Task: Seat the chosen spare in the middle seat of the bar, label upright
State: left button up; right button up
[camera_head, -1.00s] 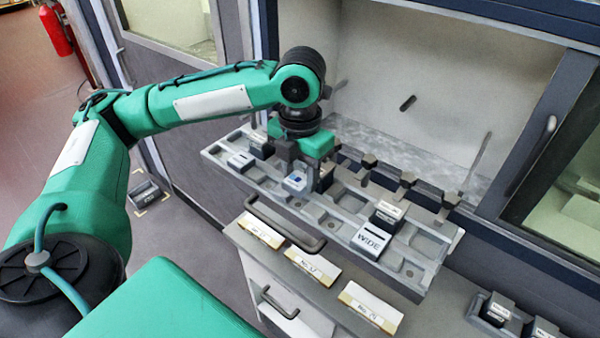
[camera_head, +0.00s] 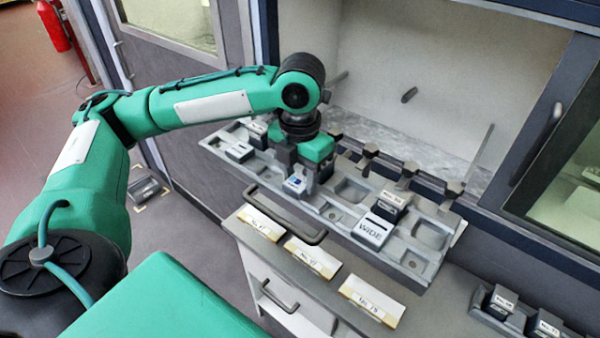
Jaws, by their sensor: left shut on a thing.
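My left gripper (camera_head: 305,168) is over the left-middle part of a long grey seated tray (camera_head: 345,214). It points down and is shut on a small block (camera_head: 295,185) with a white and blue label. The label faces me and looks upright. I cannot tell whether the block touches a seat; the fingers hide part of it. A block marked WIDE (camera_head: 373,231) and a darker white-labelled block (camera_head: 394,200) sit to the right in the tray. Another pale-labelled block (camera_head: 240,151) sits at its left end. My right gripper is not in view.
A dark row of clips (camera_head: 405,180) runs behind the tray, before the open tunnel chamber. More labelled blocks (camera_head: 503,300) stand in a rack at lower right. Several tray seats are empty.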

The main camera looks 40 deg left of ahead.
aim_at(300, 180)
pick_arm(q)
jog(key=shift+f, duration=0.1)
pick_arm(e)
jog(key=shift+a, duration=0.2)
pick_arm(q)
jog(key=o, duration=1.1)
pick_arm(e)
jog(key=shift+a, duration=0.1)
pick_arm(q)
notch_tip(300, 180, up, 14)
jog(key=shift+f, duration=0.15)
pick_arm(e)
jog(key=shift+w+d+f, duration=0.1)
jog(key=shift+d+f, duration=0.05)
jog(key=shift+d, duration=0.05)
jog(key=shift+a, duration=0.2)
